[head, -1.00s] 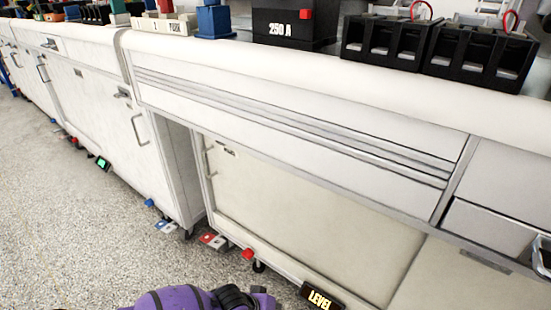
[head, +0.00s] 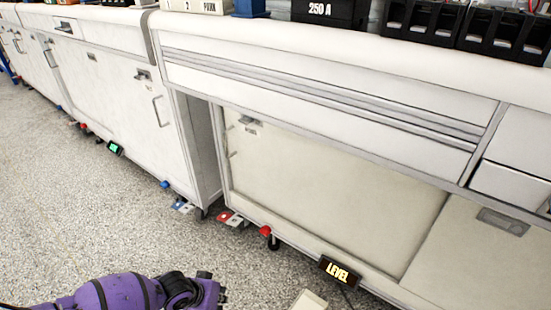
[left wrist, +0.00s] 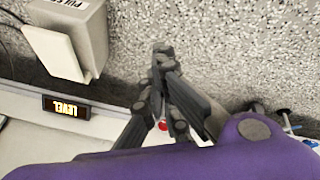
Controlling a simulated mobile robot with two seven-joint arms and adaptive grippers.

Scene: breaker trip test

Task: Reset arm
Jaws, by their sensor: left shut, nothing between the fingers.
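The gripper is apart from the bench fronts. My right gripper is in neither view.
A white bench (head: 330,85) runs across, with black "250 A" block (head: 322,10) on top. A lit LEVEL display (head: 340,271) and red (head: 230,218) and blue (head: 182,205) pedals sit low at its base. A beige box (left wrist: 72,40) stands nearby. The floor (head: 70,190) is mostly clear.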

